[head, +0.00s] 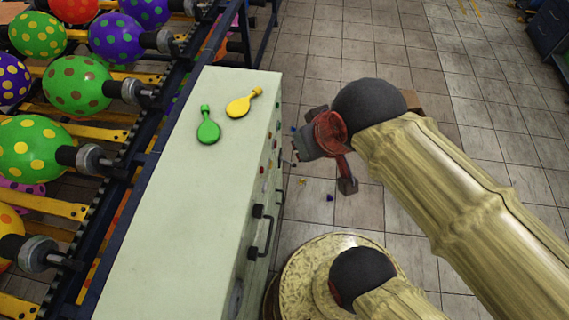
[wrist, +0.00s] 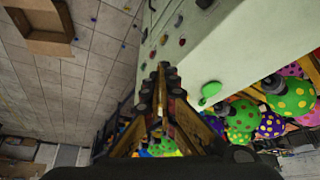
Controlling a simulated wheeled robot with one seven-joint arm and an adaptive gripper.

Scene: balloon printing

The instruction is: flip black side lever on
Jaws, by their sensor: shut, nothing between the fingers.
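A pale green cabinet (head: 185,190) stands left of my arm. Its side panel carries a black lever (head: 257,252) and a dark fitting (head: 257,211) just above it, both toward the near end. My gripper (head: 297,155) is beside the far part of that panel, farther along than the lever. In the wrist view my gripper (wrist: 165,68) is shut and empty, its fingertips close to the cabinet's side (wrist: 220,45). Whether it touches the panel, I cannot tell. The lever's on or off position is not clear.
Small coloured buttons (wrist: 182,42) dot the panel near my fingertips. A conveyor with dotted balloons (head: 78,85) runs along the left. Tiled floor (head: 400,60) is mostly open at right.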

